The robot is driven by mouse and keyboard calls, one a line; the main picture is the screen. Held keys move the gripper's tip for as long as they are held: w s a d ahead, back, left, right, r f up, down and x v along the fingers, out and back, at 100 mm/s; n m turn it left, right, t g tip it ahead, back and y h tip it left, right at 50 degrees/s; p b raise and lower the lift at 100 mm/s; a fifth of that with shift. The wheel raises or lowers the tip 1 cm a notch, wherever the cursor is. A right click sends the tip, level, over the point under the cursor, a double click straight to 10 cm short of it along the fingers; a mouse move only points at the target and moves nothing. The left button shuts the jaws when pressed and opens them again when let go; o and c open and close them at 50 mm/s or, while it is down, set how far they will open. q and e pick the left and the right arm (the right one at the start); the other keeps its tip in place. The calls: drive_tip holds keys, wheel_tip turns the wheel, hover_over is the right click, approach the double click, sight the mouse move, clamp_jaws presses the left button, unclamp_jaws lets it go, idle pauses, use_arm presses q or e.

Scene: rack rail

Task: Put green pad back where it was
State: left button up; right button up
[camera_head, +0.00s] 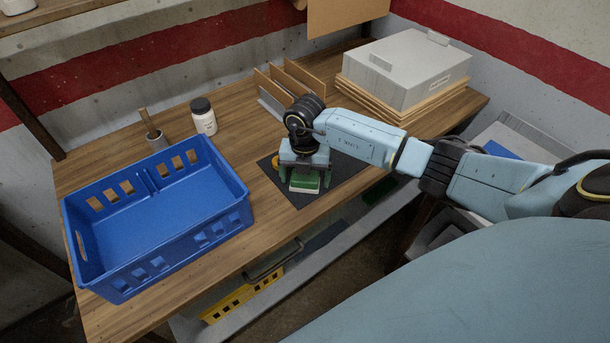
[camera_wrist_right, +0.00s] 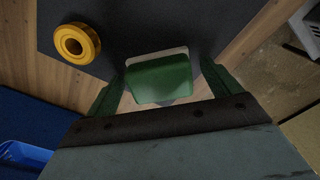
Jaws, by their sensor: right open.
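The green pad (camera_head: 304,181) has a white layer on it and sits on the dark mat (camera_head: 345,170) on the wooden table. In the right wrist view the green pad (camera_wrist_right: 160,80) lies between the two green fingers, with its white layer along the far edge. My right gripper (camera_head: 305,176) is open and straddles the pad, one finger on each side. In the wrist view a gap shows between the fingers (camera_wrist_right: 163,72) and the pad. My left gripper is not in view.
A yellow ring (camera_wrist_right: 77,43) lies on the mat beside the pad. A blue crate (camera_head: 160,215) stands at the left.

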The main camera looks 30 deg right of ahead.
wheel_tip(320, 180, up, 12)
idle(0.4)
